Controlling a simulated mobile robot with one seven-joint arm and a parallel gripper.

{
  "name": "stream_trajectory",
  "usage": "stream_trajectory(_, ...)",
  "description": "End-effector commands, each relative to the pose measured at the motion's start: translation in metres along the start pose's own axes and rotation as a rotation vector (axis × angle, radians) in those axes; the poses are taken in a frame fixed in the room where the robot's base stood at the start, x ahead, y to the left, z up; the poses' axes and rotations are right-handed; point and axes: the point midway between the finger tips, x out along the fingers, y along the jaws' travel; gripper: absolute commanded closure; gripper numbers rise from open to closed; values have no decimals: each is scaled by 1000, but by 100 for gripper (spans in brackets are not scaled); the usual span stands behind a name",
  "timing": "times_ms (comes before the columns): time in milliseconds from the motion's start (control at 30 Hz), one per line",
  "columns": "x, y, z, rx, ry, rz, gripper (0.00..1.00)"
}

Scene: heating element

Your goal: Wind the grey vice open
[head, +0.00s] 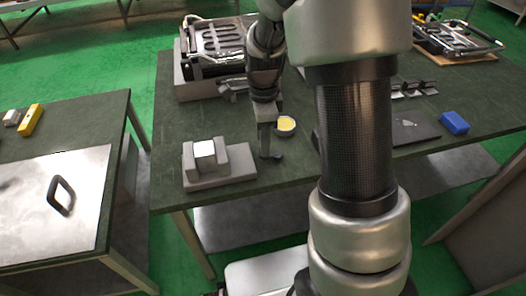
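The grey vice (222,177) stands near the front edge of the dark green table, in the head view. A pale, bright-topped block (204,149) sits between its jaws. My gripper (265,140) points down just right of the vice, by a small dark crank-like piece (274,156) low at the vice's right end. The fingers are small and seen nearly edge-on, so I cannot tell whether they are apart or closed, or whether they touch that piece.
A round tin with yellow contents (286,124) stands close right of my gripper. A metal fixture with a heating element (212,55) is behind. A blue box (454,123) and dark plate (413,131) lie right. A side table (88,133) stands left. My arm hides the table's middle.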

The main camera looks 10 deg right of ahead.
Motion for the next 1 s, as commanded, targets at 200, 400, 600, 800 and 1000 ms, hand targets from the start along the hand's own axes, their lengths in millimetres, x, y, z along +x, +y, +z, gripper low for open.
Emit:
stream_trajectory(200, 34, 0, 0, 0, 0, 2, 62)
stream_trajectory(400, 43, 0, 0, 0, 0, -1, 62)
stream_trajectory(600, 43, 0, 0, 0, 0, -1, 62)
stream_trajectory(800, 43, 0, 0, 0, 0, -1, 89)
stream_trajectory(1000, 42, 0, 0, -2, 0, -1, 100)
